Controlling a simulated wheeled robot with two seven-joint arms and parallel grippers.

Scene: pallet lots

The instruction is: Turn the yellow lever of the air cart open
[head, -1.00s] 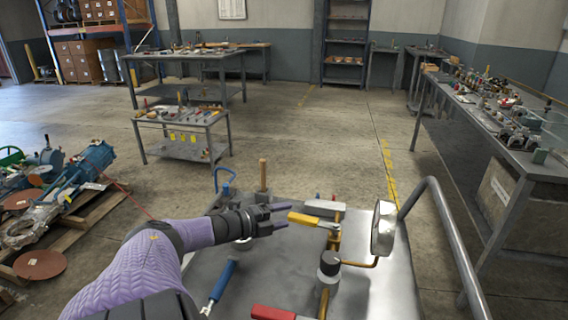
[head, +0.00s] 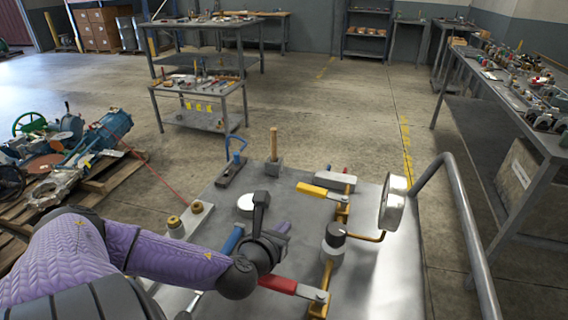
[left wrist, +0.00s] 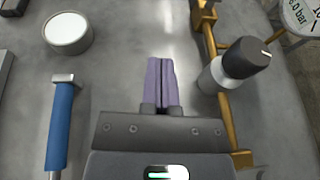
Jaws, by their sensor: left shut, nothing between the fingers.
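The yellow lever (head: 314,190) is on the brass pipe of the air cart (head: 375,285), near the far part of its metal top. Its handle points left, crosswise to the pipe. My left gripper (head: 284,228) is shut and empty over the cart top, nearer to me than the yellow lever and apart from it. In the left wrist view its purple fingers (left wrist: 160,84) lie together over bare metal, left of the brass pipe (left wrist: 216,80). The yellow handle does not show clearly there. My right gripper is in neither view.
A red lever (head: 280,284) sits on the same pipe, close to my left gripper. A black-capped regulator (head: 335,236) and a gauge (head: 393,203) stand right of it. A blue-handled tool (left wrist: 60,125) lies on the cart left of the fingers. A grey rail (head: 458,215) bounds the right side.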

